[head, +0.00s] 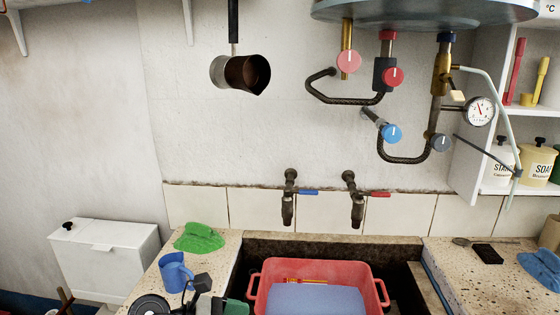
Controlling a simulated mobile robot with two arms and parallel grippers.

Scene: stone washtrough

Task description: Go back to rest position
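Nothing of my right arm shows on the right side.
A red tub (256,290) with a blue-grey surface inside sits in the stone trough. A blue mug (174,270) and green cloth (199,238) lie on the left ledge. A blue cloth (540,268) lies on the right ledge. Two taps (288,205) and boiler pipes overhang.

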